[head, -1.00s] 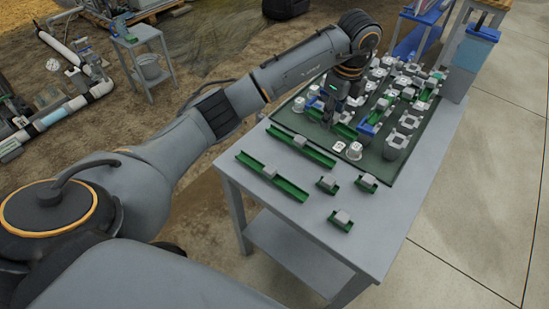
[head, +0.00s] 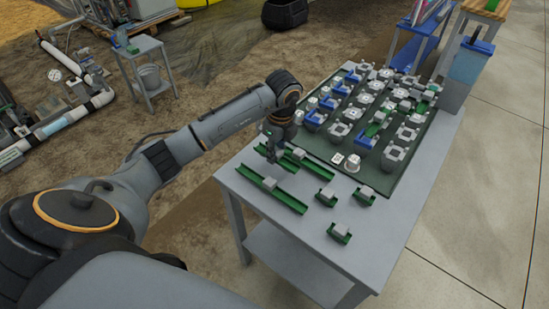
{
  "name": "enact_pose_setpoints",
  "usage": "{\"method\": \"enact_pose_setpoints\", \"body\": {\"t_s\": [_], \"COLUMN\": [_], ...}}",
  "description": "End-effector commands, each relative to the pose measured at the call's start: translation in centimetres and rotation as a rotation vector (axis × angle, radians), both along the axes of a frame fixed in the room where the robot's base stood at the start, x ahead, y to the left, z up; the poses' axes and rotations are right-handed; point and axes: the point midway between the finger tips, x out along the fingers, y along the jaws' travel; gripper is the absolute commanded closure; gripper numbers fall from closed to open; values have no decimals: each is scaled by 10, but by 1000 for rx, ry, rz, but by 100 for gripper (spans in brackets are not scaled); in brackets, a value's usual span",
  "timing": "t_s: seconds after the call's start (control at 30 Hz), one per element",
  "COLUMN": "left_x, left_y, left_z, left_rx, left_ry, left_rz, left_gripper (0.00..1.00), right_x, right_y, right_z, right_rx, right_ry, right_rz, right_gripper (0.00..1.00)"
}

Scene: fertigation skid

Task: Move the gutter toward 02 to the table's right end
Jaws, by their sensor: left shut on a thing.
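My left gripper (head: 272,157) is low over the near left part of the grey table, fingers pointing down. It is shut on a green gutter; its own arm and size hide the exact grip. A long green gutter (head: 318,165) with a grey block on it runs right beside the fingers. Another long green gutter (head: 290,199) with a grey block lies nearer the front. Three short green gutters with grey blocks lie to the right: one (head: 317,197), a second (head: 372,200) and a third (head: 331,237). No number 02 is legible. My right gripper is not in view.
A dark green mat (head: 381,185) carries several rows of grey and blue cup-like parts and some green pieces. The grey table (head: 281,240) is bare along its front edge. A blue-topped container (head: 470,66) stands beyond the far end.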

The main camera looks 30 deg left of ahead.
Motion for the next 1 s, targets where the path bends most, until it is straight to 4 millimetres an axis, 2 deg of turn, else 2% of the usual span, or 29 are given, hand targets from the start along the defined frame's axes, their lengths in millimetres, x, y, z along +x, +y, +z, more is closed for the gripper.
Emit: {"method": "enact_pose_setpoints", "body": {"t_s": [0.03, 0.23, 0.6, 0.63, 0.73, 1.0], "left_x": [-4, -3, -2, -2, -2, -2], "left_y": [6, 4, 4, 4, 4, 4], "left_z": [-6, -32, -38, -38, -37, -37], "left_rx": [2, 1, 2, 2, 2, 2], "left_ry": [5, 3, 2, 2, 2, 2], "left_rz": [2, 1, 0, 0, 0, 0], "left_gripper": [100, 100, 100, 71, 51, 51], "right_x": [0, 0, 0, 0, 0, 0], "right_y": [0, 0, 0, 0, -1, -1], "right_z": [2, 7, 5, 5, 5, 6], "right_rx": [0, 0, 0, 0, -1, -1], "right_ry": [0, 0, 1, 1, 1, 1], "right_rz": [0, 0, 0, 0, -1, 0], "right_gripper": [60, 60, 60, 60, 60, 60]}}
